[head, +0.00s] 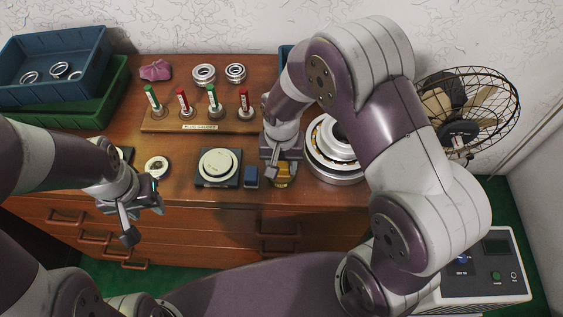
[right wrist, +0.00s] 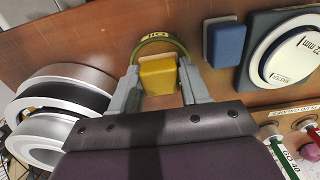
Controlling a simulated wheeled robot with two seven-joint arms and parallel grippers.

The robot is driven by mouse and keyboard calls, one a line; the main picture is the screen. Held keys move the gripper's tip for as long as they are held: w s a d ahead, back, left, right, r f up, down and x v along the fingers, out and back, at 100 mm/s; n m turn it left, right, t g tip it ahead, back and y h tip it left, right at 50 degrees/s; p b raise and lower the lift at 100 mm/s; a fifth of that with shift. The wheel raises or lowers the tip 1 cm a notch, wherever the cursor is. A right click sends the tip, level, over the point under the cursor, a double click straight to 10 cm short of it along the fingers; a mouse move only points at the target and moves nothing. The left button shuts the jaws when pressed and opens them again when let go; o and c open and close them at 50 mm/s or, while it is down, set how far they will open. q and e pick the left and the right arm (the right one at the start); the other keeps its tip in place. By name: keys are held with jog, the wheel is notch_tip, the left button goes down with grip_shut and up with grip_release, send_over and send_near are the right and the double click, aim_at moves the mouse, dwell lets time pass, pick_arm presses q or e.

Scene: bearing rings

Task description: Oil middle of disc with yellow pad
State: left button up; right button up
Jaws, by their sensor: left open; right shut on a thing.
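The disc (head: 217,162) is cream coloured and stepped, on a dark square base (head: 203,183) near the table's front edge. It also shows at the right of the right wrist view (right wrist: 297,55). The yellow pad (right wrist: 158,76) has a dark loop handle marked OIL. My right gripper (right wrist: 165,80) is shut on the yellow pad, one finger on each side. In the head view the yellow pad (head: 284,178) is partly hidden by this gripper, right of the disc; I cannot tell whether it touches the table. My left gripper (head: 142,220) is open and empty at the table's front edge.
A blue pad (head: 251,176) stands between disc and yellow pad. A large bearing (head: 335,172) is close on the right. A wooden rack (head: 165,125) with several red and green plug gauges stands behind. A small ring (head: 157,167) lies left of the disc.

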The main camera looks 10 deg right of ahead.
aim_at(282, 165)
notch_tip(282, 165, up, 7)
jog(key=p, duration=0.6)
jog(key=shift+p, duration=0.35)
jog(key=shift+f, duration=0.1)
jog(key=shift+s, duration=0.1)
